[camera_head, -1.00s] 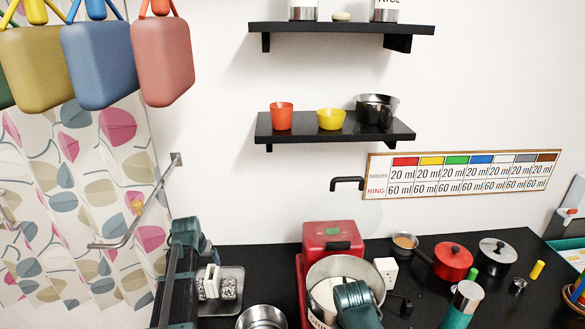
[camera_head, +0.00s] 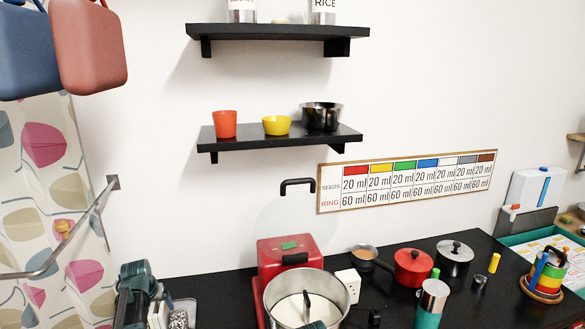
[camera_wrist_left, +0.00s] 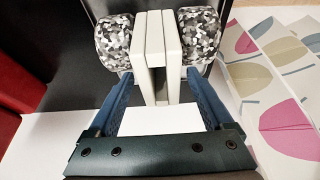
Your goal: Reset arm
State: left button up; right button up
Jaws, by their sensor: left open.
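My left gripper (camera_head: 130,297) is at the lower left in the head view, over the back-left part of the black counter. In the left wrist view its two blue fingers (camera_wrist_left: 158,100) are spread apart. A white slatted holder (camera_wrist_left: 158,55) stands ahead, and its near end lies between the fingers. I see a gap beside each finger and cannot tell whether either touches it. My right gripper is not clearly in view. Only a small teal piece shows at the bottom edge of the head view, by the pot.
Two speckled shakers (camera_wrist_left: 200,38) flank the holder. A steel pot (camera_head: 338,290) stands before a red appliance (camera_head: 288,252). A red pot (camera_head: 413,268) and a teal-and-steel canister (camera_head: 431,303) stand further right. Black shelves (camera_head: 290,137) hang above. A metal rail (camera_head: 85,232) is at left.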

dwell(0.4)
pick_arm(q)
jog(key=p+v, duration=1.2)
jog(key=v, duration=0.1)
jog(key=b+x, duration=1.2)
jog(key=x, duration=0.1)
jog(key=shift+f, duration=0.1)
jog(key=w+p+v, duration=0.1)
jog(key=p+v, duration=0.9)
jog(key=shift+w+d+r, duration=0.15)
jog(key=shift+w+r, duration=0.15)
jog(key=shift+r, duration=0.1)
